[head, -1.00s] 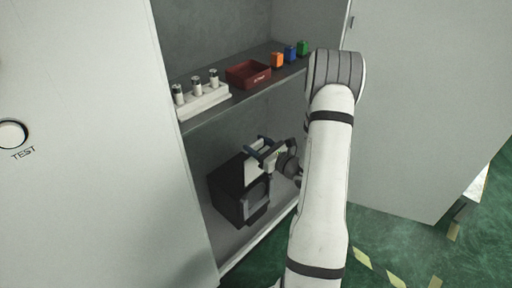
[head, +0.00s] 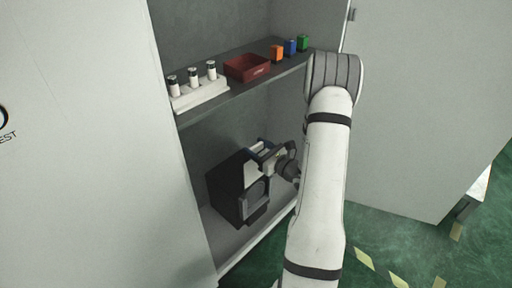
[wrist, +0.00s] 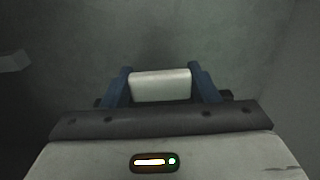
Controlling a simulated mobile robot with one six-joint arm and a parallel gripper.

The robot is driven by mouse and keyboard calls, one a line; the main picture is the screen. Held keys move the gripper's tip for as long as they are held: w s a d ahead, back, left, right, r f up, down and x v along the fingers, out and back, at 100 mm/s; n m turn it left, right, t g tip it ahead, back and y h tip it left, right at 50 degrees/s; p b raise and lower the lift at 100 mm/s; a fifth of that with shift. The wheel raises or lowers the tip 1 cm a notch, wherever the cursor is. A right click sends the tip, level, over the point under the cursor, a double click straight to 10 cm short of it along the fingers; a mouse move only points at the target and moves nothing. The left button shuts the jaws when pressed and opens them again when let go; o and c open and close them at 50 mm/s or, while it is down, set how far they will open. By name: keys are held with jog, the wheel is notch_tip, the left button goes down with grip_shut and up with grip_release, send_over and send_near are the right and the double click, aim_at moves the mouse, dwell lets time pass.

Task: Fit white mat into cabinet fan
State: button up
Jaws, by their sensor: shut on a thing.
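The cabinet fan (head: 226,192) is a dark, box-like unit on the cabinet's lower floor, with a grey frame on its front face. My gripper (head: 264,154) is at the fan's upper front edge, with its blue fingers shut on the white mat. The white mat (head: 251,174) shows as a pale strip below the fingers, at the top of the fan's front. In the wrist view, the white mat (wrist: 160,86) sits between the two blue fingers. The fan is not clear in the wrist view. I cannot tell how deep the mat sits in the fan.
The shelf above holds a white rack (head: 200,93) with three vials, a red tray (head: 247,68), and orange (head: 277,53), blue (head: 290,47) and green (head: 303,43) blocks. The cabinet door (head: 415,110) stands open at the right. My arm covers part of the opening.

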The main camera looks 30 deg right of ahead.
aim_at(258, 179)
jog(key=shift+f+b, duration=0.8)
jog(key=shift+f, duration=0.65)
jog(key=shift+f+b, duration=5.25)
jog(key=shift+f, duration=1.25)
jog(key=o, duration=1.4)
jog(key=shift+c, duration=0.2)
